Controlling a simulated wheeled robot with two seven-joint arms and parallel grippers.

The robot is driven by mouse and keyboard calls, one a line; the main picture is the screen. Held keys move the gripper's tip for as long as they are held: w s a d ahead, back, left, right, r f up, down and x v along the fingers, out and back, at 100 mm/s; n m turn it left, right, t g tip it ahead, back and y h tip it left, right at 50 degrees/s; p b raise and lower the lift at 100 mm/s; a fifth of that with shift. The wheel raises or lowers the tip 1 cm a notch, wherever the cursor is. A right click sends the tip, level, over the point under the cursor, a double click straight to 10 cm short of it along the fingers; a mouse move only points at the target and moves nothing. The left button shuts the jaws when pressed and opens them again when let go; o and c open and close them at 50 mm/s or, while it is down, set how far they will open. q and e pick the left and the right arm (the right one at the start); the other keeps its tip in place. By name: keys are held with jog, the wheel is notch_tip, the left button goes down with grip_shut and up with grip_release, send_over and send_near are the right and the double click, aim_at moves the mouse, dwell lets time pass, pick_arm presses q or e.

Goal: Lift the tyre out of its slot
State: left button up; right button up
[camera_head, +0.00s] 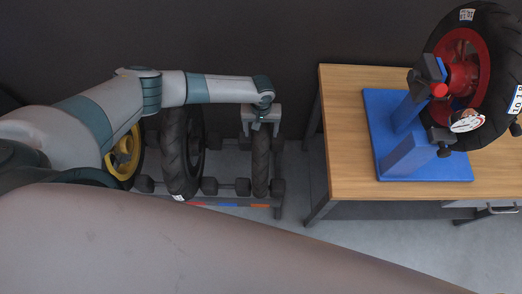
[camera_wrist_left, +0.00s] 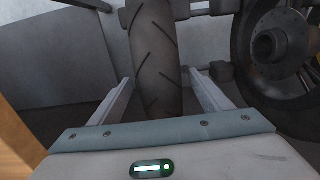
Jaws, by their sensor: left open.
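A narrow black tyre (camera_head: 261,165) stands upright in the right-hand slot of a low rack (camera_head: 225,203) on the floor. My left gripper (camera_head: 262,122) is above this tyre, pointing down at its top. In the left wrist view the grooved tread of the tyre (camera_wrist_left: 154,55) runs between the two fingers of my left gripper (camera_wrist_left: 160,78). The fingers are apart, one on each side of the tyre, with a visible gap to the tread on both sides. The tyre's lower part is hidden in the wrist view. My right gripper is not in view.
A wider black tyre (camera_head: 182,155) and a yellow-rimmed wheel (camera_head: 125,158) stand left of it in the rack. A wooden table (camera_head: 345,170) is to the right, bearing a blue stand (camera_head: 400,155) with a red-hubbed wheel (camera_head: 495,75). Floor shows between rack and table.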

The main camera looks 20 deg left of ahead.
pick_arm(q)
jog(key=c, duration=1.5)
jog(key=shift+w+r, duration=0.1)
grip_shut()
jog(key=shift+r, duration=0.1)
jog(key=shift+r+b, duration=0.6)
jog(key=shift+r, duration=4.3)
notch_tip(320, 180, up, 13)
jog(key=p, duration=1.5)
